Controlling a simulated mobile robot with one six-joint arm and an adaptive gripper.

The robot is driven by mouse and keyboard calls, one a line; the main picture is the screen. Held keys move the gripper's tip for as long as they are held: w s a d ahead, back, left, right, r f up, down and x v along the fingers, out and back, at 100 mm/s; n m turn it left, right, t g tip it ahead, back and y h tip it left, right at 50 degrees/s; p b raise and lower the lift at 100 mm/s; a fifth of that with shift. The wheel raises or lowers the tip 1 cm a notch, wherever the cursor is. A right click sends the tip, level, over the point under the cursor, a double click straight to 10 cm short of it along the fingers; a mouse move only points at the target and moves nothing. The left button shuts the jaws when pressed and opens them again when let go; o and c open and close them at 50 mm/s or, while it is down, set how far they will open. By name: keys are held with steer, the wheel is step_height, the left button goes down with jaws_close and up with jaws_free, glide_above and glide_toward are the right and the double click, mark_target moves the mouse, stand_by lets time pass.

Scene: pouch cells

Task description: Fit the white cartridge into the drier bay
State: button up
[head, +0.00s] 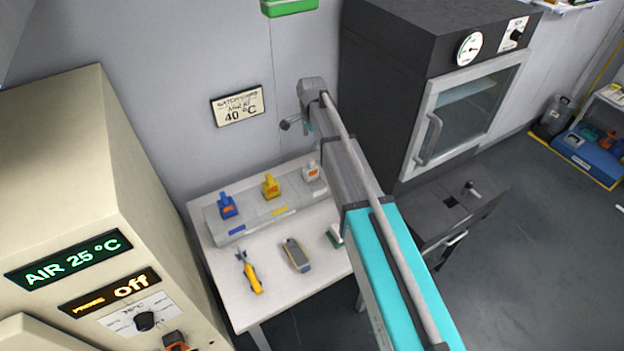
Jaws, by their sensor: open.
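The white cartridge (311,171) stands upright at the right end of a grey rack (250,226) on the white table, beside a yellow cartridge (271,187) and a blue one (228,206). My gripper (296,125) is small in view at the far end of my arm, above and slightly left of the white cartridge. It is open and apart from the cartridge, with nothing seen in it.
A yellow-handled tool (251,274) and a grey handheld device (296,255) lie on the table (238,302). The dark oven (400,60) stands at the right, its glass door shut. A cream cabinet (70,170) reads AIR 25 °C at the left. A wall sign (238,106) reads 40 °C.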

mark_target(311, 158)
steer(key=shift+f+b, duration=2.9)
steer(key=shift+f, duration=0.35)
steer(key=shift+f, duration=0.1)
steer(key=shift+a+f+b, duration=0.15)
steer(key=shift+f+b, duration=2.35)
steer(key=shift+b, duration=0.1)
jaws_close()
